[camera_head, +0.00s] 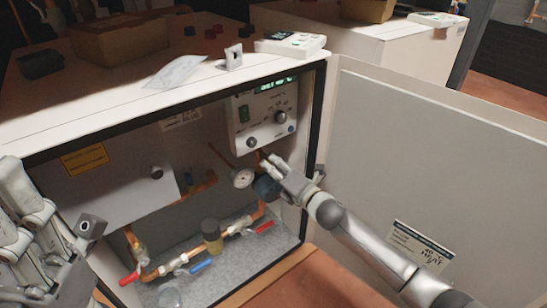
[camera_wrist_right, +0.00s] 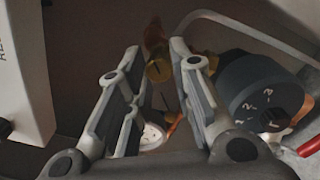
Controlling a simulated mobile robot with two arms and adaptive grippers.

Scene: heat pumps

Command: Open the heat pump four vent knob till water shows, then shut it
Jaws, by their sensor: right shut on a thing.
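The open heat pump (camera_head: 180,135) shows copper pipes and a gauge (camera_head: 242,178) inside. A small brass vent knob (camera_wrist_right: 158,68) sits on a copper pipe in the right wrist view, between the fingertips of my right gripper (camera_wrist_right: 157,62). In the head view my right gripper (camera_head: 267,163) reaches in below the control panel (camera_head: 265,125) and is shut on the knob, which it mostly hides there. No water shows at the knob. My left gripper (camera_head: 85,235) is at the lower left, outside the cabinet; its finger opening is unclear.
A dark round pump head (camera_wrist_right: 262,85) with numbers is close to the right of my right gripper. Red-handled valves (camera_head: 264,227) and a blue handle (camera_head: 201,266) are low in the cabinet. The open door (camera_head: 420,160) stands to the right. Boxes (camera_head: 120,38) lie on top.

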